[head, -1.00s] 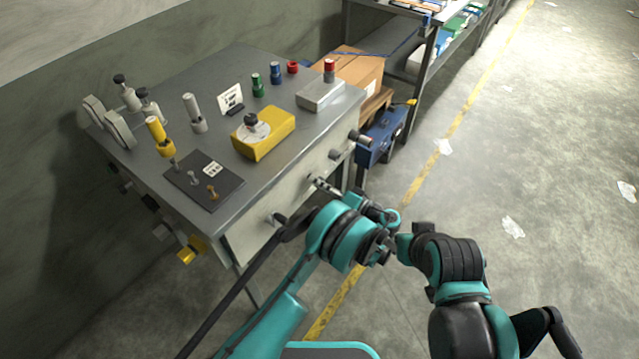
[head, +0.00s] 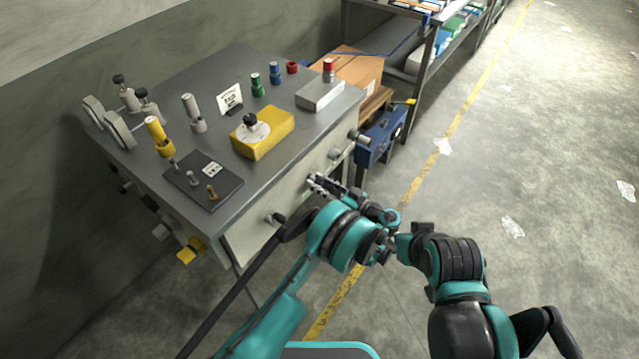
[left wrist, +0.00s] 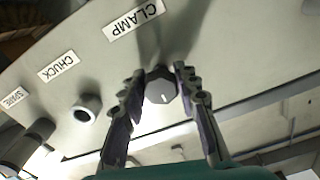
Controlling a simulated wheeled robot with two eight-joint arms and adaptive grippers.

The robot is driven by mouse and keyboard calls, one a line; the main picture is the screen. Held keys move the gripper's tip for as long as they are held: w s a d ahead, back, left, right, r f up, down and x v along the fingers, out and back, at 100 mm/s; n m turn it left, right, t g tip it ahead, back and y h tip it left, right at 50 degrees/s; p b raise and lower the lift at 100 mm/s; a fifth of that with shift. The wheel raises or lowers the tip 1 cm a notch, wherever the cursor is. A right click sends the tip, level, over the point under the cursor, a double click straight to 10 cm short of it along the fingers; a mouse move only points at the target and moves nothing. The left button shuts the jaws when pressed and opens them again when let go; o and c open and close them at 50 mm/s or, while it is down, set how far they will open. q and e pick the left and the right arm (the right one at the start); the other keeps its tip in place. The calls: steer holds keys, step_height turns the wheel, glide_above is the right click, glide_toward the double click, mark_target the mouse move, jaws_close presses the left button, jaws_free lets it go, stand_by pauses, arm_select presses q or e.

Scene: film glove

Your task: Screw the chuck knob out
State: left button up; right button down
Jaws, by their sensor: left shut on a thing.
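My left gripper (left wrist: 160,95) is shut on a dark faceted knob (left wrist: 160,90) with a white mark, its two fingers on either side of it. That knob sits below the CLAMP label (left wrist: 133,18) in the left wrist view. The chuck knob (left wrist: 88,108), a round knob with a pale ring-like face, stands free to its left, nearest the CHUCK label (left wrist: 57,65). In the head view the left gripper (head: 319,184) is at the cabinet's front panel, and the held knob is mostly hidden.
Another knob (left wrist: 35,133) is by the SPARE label (left wrist: 14,97). The cabinet top (head: 215,75) holds a yellow block (head: 272,138), a dark plate (head: 228,188), a grey block (head: 320,93) and several handles. A blue case (head: 375,150) stands right; the floor beyond is mostly clear.

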arm_select(q)
steer(key=shift+w+a, duration=0.1)
steer(key=shift+a, duration=0.05)
stand_by(0.4)
steer(key=o, duration=1.2)
steer(key=shift+r, duration=0.1)
step_height(320, 180, up, 10)
steer(key=shift+f, duration=0.1)
